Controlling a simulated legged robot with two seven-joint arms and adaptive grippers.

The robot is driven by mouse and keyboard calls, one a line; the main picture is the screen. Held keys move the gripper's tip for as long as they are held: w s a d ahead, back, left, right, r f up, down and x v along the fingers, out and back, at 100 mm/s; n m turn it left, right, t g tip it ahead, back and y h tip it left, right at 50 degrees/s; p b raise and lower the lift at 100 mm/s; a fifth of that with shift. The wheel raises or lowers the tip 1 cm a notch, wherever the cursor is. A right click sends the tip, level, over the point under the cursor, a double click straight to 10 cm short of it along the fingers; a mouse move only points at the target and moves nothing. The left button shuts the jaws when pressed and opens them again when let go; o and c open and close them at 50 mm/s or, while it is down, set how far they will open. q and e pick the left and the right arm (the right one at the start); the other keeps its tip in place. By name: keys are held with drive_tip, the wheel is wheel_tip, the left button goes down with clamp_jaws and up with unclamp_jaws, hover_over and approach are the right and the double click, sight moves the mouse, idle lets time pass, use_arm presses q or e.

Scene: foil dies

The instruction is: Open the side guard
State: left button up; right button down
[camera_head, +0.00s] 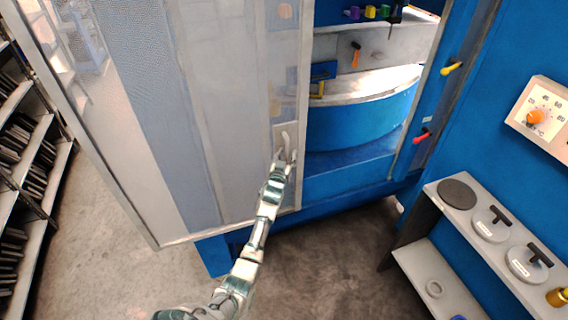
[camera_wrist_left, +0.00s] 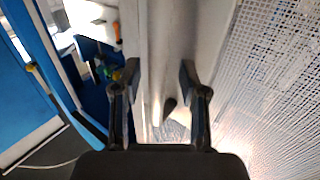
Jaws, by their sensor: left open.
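The side guard (camera_head: 225,130) is a pale-framed panel with mesh and see-through parts, on the left of the blue machine in the head view. To its right the machine's inside shows uncovered. A light upright handle (camera_head: 286,137) sits near the guard's right edge. My left gripper (camera_head: 283,157) is at this handle, its arm reaching up from below. In the left wrist view the left gripper (camera_wrist_left: 160,75) is open, with the grey handle bar (camera_wrist_left: 163,45) between its two fingers in the picture. Contact cannot be told. My right gripper is not in view.
A blue drum (camera_head: 360,120) stands inside the machine. Yellow (camera_head: 452,68) and red (camera_head: 423,135) levers are on the post to the right. A shelf with round lidded dies (camera_head: 490,224) stands at right, and a dark-filled rack (camera_head: 30,170) at far left. Floor (camera_head: 340,260) below is clear.

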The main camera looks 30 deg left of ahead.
use_arm(q)
drive_tip(key=v, duration=1.1)
drive_tip(key=s+d+f+m+g+h+b, duration=0.1)
drive_tip(key=s+d+f+g+h, duration=0.15)
drive_tip(key=f, duration=1.05)
drive_tip(key=s+d+f+m+g+h, duration=0.15)
drive_tip(key=d+f, duration=0.25)
drive_tip(key=f, duration=0.9)
drive_tip(key=s+d+f+m+g, duration=0.1)
drive_tip(key=s+d+f+g, duration=0.1)
drive_tip(key=s+f, duration=0.55)
drive_tip(key=s+d+f+g, duration=0.2)
drive_tip(key=s+d+f, duration=0.15)
drive_tip(key=f, duration=0.65)
drive_tip(key=s+d+f+m+g+h+b, duration=0.1)
drive_tip(key=s+d+f+m+g, duration=0.2)
drive_tip(key=s+f, duration=1.2)
drive_tip(key=s+f+g, duration=0.2)
drive_tip(key=s+f, duration=0.1)
drive_tip(key=s, duration=1)
drive_tip(key=s+d+f+g, duration=0.1)
drive_tip(key=s+f+g, duration=0.2)
drive_tip(key=s, duration=1)
drive_tip(key=shift+s+d+f+h+b, duration=0.2)
drive_tip(key=shift+s+f+h+b, duration=0.1)
drive_tip(key=shift+s+f+b, duration=0.15)
